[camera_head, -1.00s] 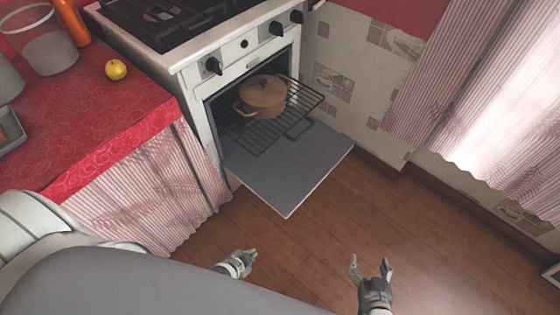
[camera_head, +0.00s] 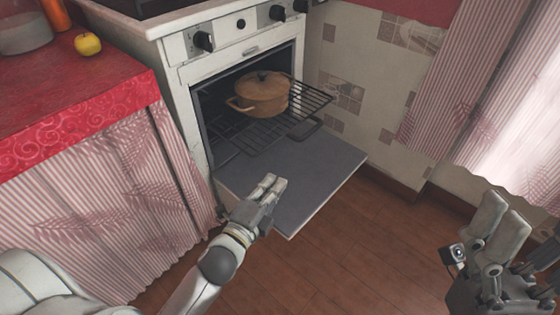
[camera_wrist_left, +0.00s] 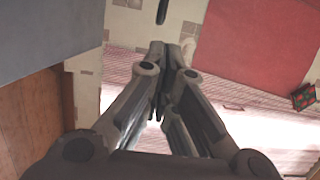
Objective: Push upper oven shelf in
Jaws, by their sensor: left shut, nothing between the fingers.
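The upper oven shelf (camera_head: 268,139) is a black wire rack, sticking out of the open oven (camera_head: 186,92) above the lowered door. A tan lidded pot (camera_head: 262,97) stands on it, towards the back. My left gripper (camera_head: 271,183) is shut and empty, in front of the shelf and over the near part of the door in the picture; whether it touches anything is unclear. Its closed fingers also show in the left wrist view (camera_wrist_left: 171,55). My right gripper (camera_head: 500,215) is at the lower right, away from the oven; its opening is unclear.
The grey oven door (camera_head: 325,175) lies open below the shelf. A red-covered counter (camera_head: 75,120) with a striped curtain and a yellow fruit (camera_head: 88,44) stands left. The tiled wall (camera_head: 375,130) is to the right. The wooden floor (camera_head: 345,255) is clear in front.

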